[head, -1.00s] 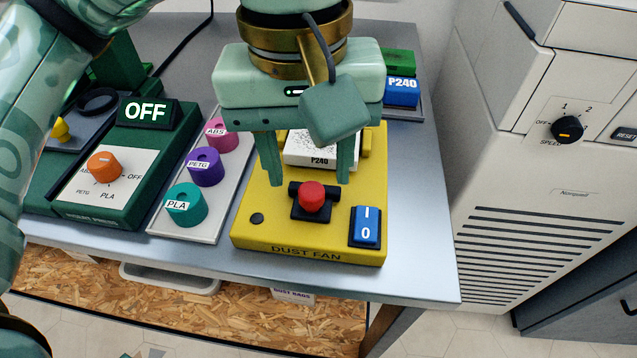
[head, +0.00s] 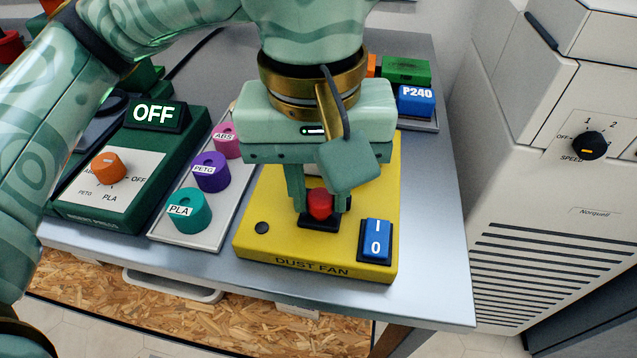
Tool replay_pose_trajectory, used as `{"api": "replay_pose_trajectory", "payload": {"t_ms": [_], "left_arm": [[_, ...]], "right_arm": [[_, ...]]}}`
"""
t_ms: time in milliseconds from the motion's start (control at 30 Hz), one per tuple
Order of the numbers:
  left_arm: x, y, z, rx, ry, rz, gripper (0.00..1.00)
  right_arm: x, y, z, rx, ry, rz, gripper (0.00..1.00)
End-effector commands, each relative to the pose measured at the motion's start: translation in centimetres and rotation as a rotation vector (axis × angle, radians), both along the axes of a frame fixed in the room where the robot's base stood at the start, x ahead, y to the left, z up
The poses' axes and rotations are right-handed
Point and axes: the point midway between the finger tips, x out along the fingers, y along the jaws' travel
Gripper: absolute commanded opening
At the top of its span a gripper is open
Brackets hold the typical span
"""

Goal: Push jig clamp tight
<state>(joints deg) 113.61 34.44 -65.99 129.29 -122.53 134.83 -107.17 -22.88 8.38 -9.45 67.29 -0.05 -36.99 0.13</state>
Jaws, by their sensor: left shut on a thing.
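A red knob (head: 320,204) on a black base sits on the yellow DUST FAN box (head: 252,248) and looks like the jig clamp's handle. My left gripper (head: 318,210) comes down from above with one finger on each side of the red knob and is shut on it. The pale block labelled P240 earlier, behind the knob, is now almost wholly hidden by the gripper. My right gripper is not in view.
A blue I/0 switch (head: 375,240) is close to the right of the knob. Teal PLA (head: 190,212), purple PETG (head: 210,172) and pink ABS (head: 226,140) knobs stand at left, beyond them a green press (head: 175,170) reading OFF. Bare table (head: 430,270) lies at right.

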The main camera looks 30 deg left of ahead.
Motion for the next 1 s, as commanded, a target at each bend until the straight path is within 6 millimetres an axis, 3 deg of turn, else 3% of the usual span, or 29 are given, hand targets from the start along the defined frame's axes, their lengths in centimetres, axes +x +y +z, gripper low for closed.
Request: {"api": "replay_pose_trajectory", "payload": {"t_ms": [200,467,500,567,1000], "left_arm": [[2.8,0.8,0.1,-0.001,-0.003,0.004,0.0],[3.1,0.9,0.1,-0.004,-0.008,0.004,0.0],[3.1,0.9,0.1,-0.004,-0.01,0.005,0.28],[3.1,0.9,0.1,-0.003,-0.009,0.005,0.44],[2.9,0.8,0.1,-0.002,-0.003,0.002,0.47]], "right_arm": [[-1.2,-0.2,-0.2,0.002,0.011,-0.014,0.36],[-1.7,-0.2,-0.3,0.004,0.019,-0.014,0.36],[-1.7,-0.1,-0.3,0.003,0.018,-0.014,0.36],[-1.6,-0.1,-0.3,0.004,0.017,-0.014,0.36],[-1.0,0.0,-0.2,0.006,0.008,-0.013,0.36]]}}
